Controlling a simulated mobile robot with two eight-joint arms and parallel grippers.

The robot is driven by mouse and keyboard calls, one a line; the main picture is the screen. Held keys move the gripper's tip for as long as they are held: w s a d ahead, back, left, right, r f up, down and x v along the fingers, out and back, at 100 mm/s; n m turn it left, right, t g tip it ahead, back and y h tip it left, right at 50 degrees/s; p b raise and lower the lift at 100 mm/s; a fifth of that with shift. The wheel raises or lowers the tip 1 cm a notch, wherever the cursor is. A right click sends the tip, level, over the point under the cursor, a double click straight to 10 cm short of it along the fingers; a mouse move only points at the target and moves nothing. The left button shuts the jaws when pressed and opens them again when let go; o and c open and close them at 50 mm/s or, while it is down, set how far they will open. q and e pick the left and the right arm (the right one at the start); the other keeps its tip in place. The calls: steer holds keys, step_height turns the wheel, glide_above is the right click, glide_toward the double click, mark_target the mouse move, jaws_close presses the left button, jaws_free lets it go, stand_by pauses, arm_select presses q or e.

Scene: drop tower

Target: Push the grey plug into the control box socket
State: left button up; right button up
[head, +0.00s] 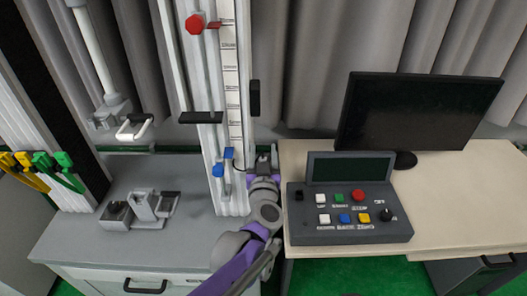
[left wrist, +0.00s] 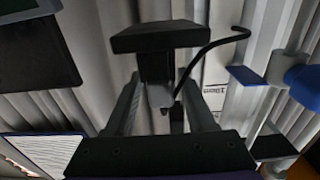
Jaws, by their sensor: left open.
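The control box (head: 350,232) is dark grey, with a screen, several coloured buttons and a knob, and sits at the left end of the beige desk. A black square (head: 299,195) at the left of its panel may be the socket; I cannot tell. My left gripper (head: 262,163) is open, just left of the box and in front of the drop tower's foot. In the left wrist view a small grey piece, perhaps the plug (left wrist: 160,95), shows between the fingers under a black block (left wrist: 155,37). A black cable (left wrist: 205,47) runs beside it. I cannot tell whether the fingers touch it.
The drop tower (head: 235,90) stands left of the box, with a red knob (head: 195,24) and a blue one (head: 218,170). A monitor (head: 420,115) stands behind the box. A grey cabinet (head: 85,245) carries a metal fixture (head: 140,208). The desk's right part is clear.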

arm_select(q)
steer(key=s, duration=1)
steer(key=shift+s, duration=0.4)
steer(key=s+a+f+g+p, duration=0.4)
steer(key=s+a+g, duration=0.2)
steer(key=s+a, duration=0.3)
steer(key=s+a+f+g+p, duration=0.4)
steer(key=s+a, duration=0.4)
steer(key=s, duration=0.4)
steer(key=g+p, duration=0.1)
steer(key=g, duration=0.1)
steer(key=shift+s+a+g+p, duration=0.15)
steer(key=shift+a+g+p, duration=0.15)
steer(key=shift+a, duration=0.1)
